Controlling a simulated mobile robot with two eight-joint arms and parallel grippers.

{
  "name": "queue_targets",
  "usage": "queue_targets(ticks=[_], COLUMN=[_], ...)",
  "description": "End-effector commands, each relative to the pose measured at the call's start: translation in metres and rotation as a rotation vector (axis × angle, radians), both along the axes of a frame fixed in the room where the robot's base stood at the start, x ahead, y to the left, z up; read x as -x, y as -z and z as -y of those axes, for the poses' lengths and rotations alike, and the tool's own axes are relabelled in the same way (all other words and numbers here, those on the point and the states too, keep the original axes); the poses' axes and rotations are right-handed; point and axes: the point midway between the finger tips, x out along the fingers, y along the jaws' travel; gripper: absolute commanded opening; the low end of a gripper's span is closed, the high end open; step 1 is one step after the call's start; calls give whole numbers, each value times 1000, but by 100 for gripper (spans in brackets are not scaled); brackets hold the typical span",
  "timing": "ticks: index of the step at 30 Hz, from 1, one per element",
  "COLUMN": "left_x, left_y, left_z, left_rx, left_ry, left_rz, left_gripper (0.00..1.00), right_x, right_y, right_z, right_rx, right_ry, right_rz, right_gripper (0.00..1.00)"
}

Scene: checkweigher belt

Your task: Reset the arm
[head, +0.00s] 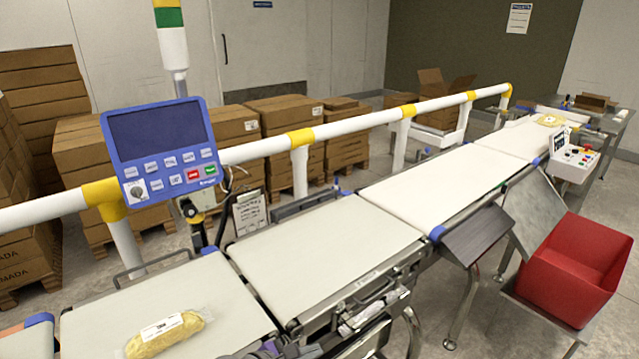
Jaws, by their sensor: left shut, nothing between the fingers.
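My left gripper (272,349) shows only in part at the bottom edge of the head view, low in front of the near belts. It is shut and empty. A clear-wrapped yellow food pack (166,332) with a white label lies on the nearest white belt (100,322), to the left of the gripper and apart from it. My right gripper is not in view.
More white belt sections (325,250) run toward the back right. A blue control panel (160,150) stands at the left, before a white and yellow guard rail (355,125). A red bin (570,275) is at the right. Stacked cartons (85,150) stand behind the rail.

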Motion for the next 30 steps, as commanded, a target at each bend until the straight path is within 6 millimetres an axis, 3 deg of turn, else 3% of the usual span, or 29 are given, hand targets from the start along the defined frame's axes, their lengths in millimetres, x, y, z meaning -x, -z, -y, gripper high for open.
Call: queue_targets(ticks=[5, 9, 15, 21, 30], left_x=[49, 97, 149, 171, 173], left_y=[-19, -28, -37, -40, -38], left_z=[-33, -73, -128, -155, -158], left_rx=[-441, -885, -1349, -1532, -1550], left_ry=[288, 651, 1162, 1442, 1480], left_rz=[200, 363, 480, 503, 505], left_gripper=[0, 0, 0, 0, 0], right_x=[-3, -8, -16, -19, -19], right_y=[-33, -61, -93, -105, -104], right_z=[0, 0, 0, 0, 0], right_rx=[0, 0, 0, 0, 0], right_ry=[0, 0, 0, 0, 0], right_rz=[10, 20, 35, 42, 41], right_gripper=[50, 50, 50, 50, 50])
